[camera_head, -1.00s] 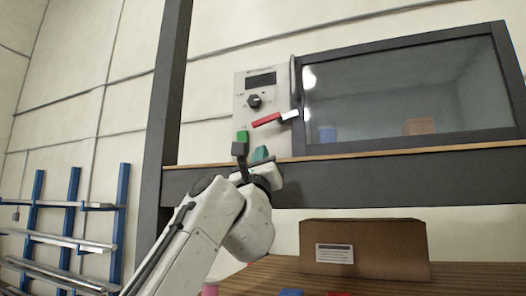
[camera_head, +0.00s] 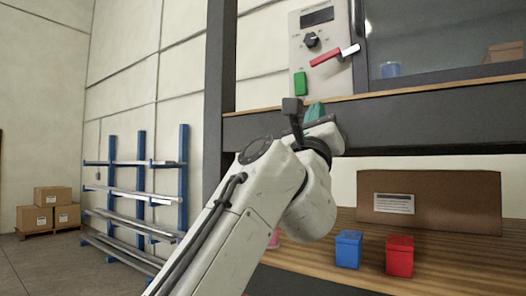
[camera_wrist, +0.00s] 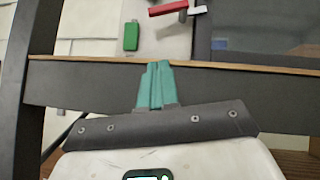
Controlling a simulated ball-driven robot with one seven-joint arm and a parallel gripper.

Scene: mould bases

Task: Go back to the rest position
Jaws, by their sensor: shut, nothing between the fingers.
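My gripper (camera_wrist: 155,86) shows in the wrist view with its two teal fingers pressed together and nothing between them. In the head view the gripper (camera_head: 315,112) is partly hidden behind my wrist. It is in front of the dark beam (camera_head: 400,132) under the shelf edge, below the control panel (camera_head: 322,50). It appears apart from the panel's green button (camera_head: 300,84) and red handle (camera_head: 325,57). The green button (camera_wrist: 131,36) and red handle (camera_wrist: 168,7) also show in the wrist view, above the fingers.
A blue box (camera_head: 348,250) and a red box (camera_head: 399,256) stand on the wooden bench (camera_head: 450,262), before a cardboard box (camera_head: 470,205). A dark post (camera_head: 221,60) rises left of the panel. A blue rack (camera_head: 141,190) and stacked cartons (camera_head: 52,196) stand at left.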

